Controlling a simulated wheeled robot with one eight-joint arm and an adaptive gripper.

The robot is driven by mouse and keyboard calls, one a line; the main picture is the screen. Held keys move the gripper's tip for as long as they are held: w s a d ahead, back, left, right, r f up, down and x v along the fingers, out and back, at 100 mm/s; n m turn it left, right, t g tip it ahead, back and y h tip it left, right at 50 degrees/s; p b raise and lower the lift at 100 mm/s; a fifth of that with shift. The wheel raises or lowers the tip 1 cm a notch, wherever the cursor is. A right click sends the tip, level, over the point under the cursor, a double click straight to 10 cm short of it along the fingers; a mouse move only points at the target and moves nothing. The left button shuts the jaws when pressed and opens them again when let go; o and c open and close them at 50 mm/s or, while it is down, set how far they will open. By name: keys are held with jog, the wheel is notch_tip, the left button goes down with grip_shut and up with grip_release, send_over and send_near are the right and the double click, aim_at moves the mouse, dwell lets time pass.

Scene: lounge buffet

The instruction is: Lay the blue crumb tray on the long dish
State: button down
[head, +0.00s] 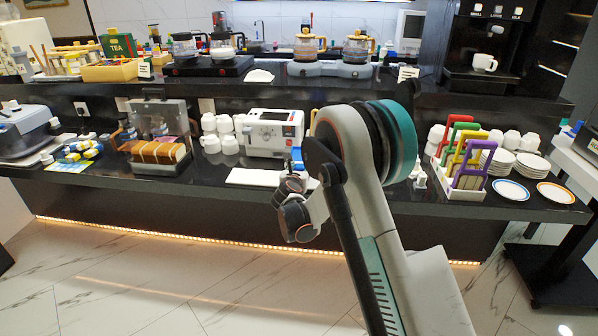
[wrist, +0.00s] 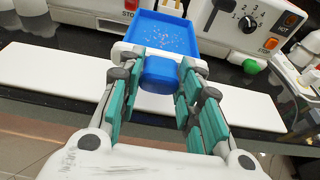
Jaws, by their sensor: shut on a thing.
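The blue crumb tray (wrist: 165,32) is a shallow square pan with pale crumbs scattered in it. My gripper (wrist: 160,74) is shut on its blue handle (wrist: 158,80), with a finger on each side. The tray lies beyond the fingertips, in front of the white appliance. The long dish (wrist: 50,72) is a flat white strip that runs across the wrist view beneath my gripper. The tray and handle cover part of it; I cannot tell whether they touch it. In the head view, the dish (head: 250,177) lies on the counter, partly hidden by my arm.
The white appliance (head: 272,132) with dials and red buttons stands behind the dish. White cups (head: 220,130) and a bread case (head: 158,135) are to the left. A rack of coloured frames (head: 465,165) and plates (head: 510,189) are to the right.

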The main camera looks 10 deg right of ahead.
notch_tip(320, 180, down, 7)
jog(key=b, duration=0.2)
jog(key=shift+b, duration=0.4)
jog(key=shift+f, duration=0.45)
dwell(0.9)
jog(key=c, duration=1.1)
grip_release()
jog(key=shift+o, duration=0.2)
jog(key=shift+s, duration=0.1)
jog(key=v, duration=1.1)
jog(key=shift+s+a, duration=0.15)
jog(key=shift+s, duration=0.25)
